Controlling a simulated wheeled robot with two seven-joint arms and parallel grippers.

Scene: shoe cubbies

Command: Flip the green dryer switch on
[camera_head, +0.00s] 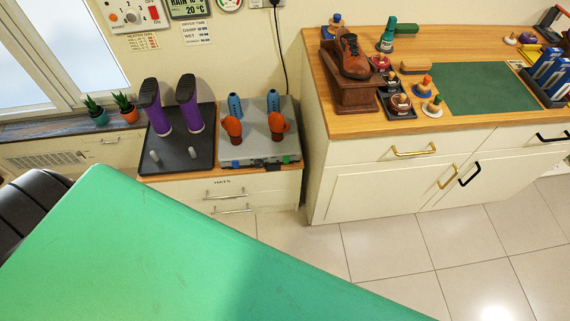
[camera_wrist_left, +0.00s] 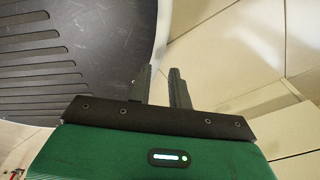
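A grey dryer box (camera_head: 258,146) sits on the low cabinet in the head view. It carries blue upright pieces and two orange-red boots or gloves. A small green switch (camera_head: 286,158) shows on its front edge at the right, and a small blue one (camera_head: 236,164) at the left. Whether the green switch is on or off is too small to tell. My left gripper (camera_wrist_left: 161,70) shows in the left wrist view, its two dark fingers a little apart with nothing between them. It is away from the dryer, over the floor. My right gripper is not in view.
A black tray (camera_head: 200,160) with purple boots stands left of the dryer. A wooden counter (camera_head: 440,128) with a brown shoe (camera_head: 353,56) and brushes is at right. A wall panel (camera_head: 132,15) has a dial and red switch. A large green surface, likely mine, hides the foreground.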

